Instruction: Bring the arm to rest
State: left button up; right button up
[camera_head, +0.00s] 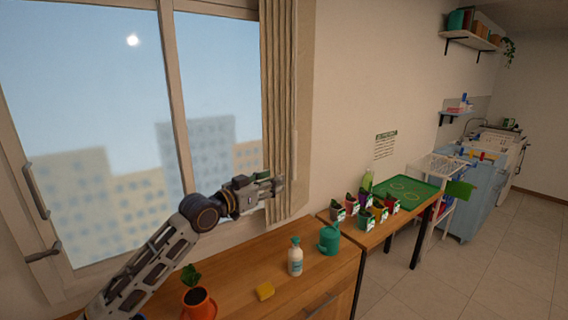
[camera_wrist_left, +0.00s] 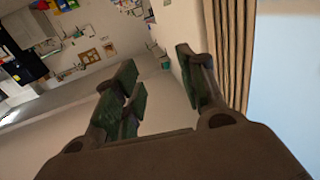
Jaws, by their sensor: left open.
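My left arm comes in from the lower left in the head view and reaches up in front of the window. My left gripper (camera_head: 275,186) is raised above the wooden cabinet, close to the beige curtain (camera_head: 284,110). In the left wrist view its two green-padded fingers (camera_wrist_left: 158,92) stand apart with nothing between them. The gripper is open and empty. Whether it touches the curtain cannot be told. My right gripper shows in neither view.

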pick_arm(q)
jog(key=s+a+f+n+g+y, duration=0.1)
jog(key=s+a+f+g+y, duration=0.15)
jog(key=s+f, duration=0.7)
jog(key=s+a+f+n+g+y, duration=0.1)
jog(key=s+f+y, duration=0.25)
jog(key=f, duration=1.15)
jog(key=s+a+f+n+g+y, duration=0.2)
jog(key=s+a+f, duration=0.3)
jog(key=s, duration=0.3)
jog(key=s+a+f+n+g+y, duration=0.1)
jog(key=s+a+f+g+y, duration=0.1)
jog(key=s+a+f, duration=0.5)
jog(key=s+a+f+n+g+y, duration=0.2)
jog(key=s+a+f, duration=0.1)
jog(key=s, duration=0.7)
notch_tip(320, 180, down, 33)
jog(key=s+g, duration=0.2)
jog(key=s, duration=0.1)
jog(key=s+a+f, duration=0.2)
jog(key=s+f, duration=0.8)
jog(key=s, duration=0.1)
jog(key=s+a+f, duration=0.1)
jog(key=s+f, duration=0.9)
jog(key=shift+s+a+m+g, duration=0.35)
jog(key=shift+s+a+m, duration=0.05)
